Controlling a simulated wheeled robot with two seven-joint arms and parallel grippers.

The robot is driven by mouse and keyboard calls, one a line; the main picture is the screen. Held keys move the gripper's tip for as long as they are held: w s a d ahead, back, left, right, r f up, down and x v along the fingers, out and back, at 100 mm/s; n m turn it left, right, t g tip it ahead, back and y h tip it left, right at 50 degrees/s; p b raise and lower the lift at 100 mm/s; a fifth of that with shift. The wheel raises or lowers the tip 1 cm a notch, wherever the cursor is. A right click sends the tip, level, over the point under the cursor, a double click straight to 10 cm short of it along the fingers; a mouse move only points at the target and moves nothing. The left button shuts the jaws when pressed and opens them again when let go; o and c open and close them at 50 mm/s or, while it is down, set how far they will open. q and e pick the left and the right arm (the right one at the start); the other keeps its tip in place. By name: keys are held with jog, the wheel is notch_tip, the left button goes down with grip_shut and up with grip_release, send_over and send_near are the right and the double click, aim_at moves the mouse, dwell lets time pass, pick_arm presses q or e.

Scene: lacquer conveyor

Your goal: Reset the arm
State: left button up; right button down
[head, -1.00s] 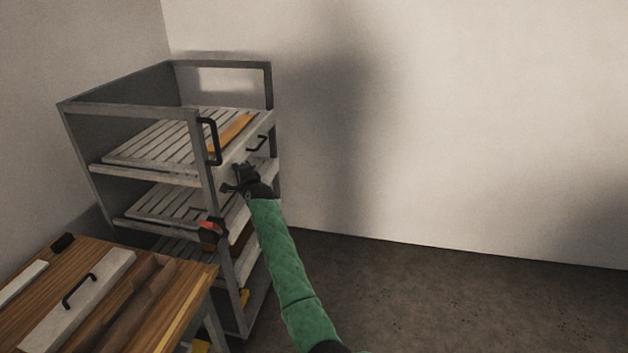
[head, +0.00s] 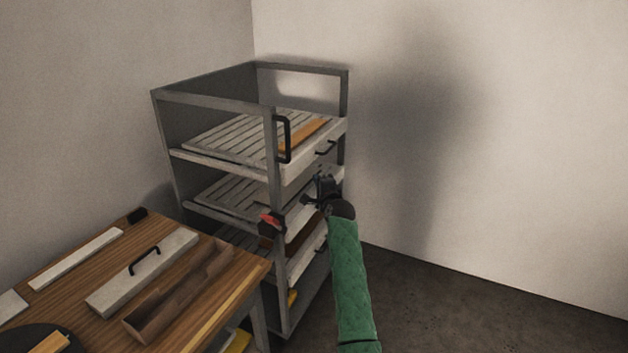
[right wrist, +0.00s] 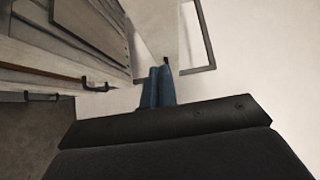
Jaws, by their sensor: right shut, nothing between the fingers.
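My right arm, in a green sleeve, reaches up from the bottom of the head view. Its dark gripper (head: 322,188) is in front of the open side of the grey rack (head: 215,100), below the top drawer's handle. In the right wrist view, the two blue fingers (right wrist: 157,88) are together with nothing between them. In that view they are against the pale wall, beside the drawer fronts; I cannot tell whether they touch the rack. My left gripper is not in view.
A wooden table (head: 75,275) stands at left with a white handled lid (head: 145,272) and a brown trough (head: 180,292). Floor (head: 450,300) at right is clear.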

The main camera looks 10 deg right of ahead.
jog(key=s+f+n+g+h, duration=0.1)
jog(key=s+f+n+g, duration=0.2)
jog(key=s+f+n, duration=0.8)
jog(key=s+d+f+g+b, duration=0.1)
jog(key=s+f+g, duration=0.45)
jog(key=f, duration=1.15)
jog(key=s+f+n+g+h, duration=0.15)
jog(key=s+f+n, duration=0.45)
jog(key=s+f, duration=0.6)
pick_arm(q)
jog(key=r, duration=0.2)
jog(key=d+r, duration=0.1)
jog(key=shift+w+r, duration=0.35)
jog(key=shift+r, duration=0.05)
pick_arm(e)
jog(key=s+d+f+g, duration=0.1)
jog(key=s+f+g, duration=0.1)
jog(key=s+f, duration=0.7)
jog(key=s+d+f+g, duration=0.1)
jog(key=s+f, duration=0.7)
jog(key=s, duration=1.2)
jog(key=s+d+f+g, duration=0.2)
jog(key=s+f, duration=0.7)
jog(key=s, duration=0.6)
jog(key=shift+f+n+g, duration=0.3)
jog(key=shift+n+g, duration=0.1)
jog(key=shift+g, duration=0.2)
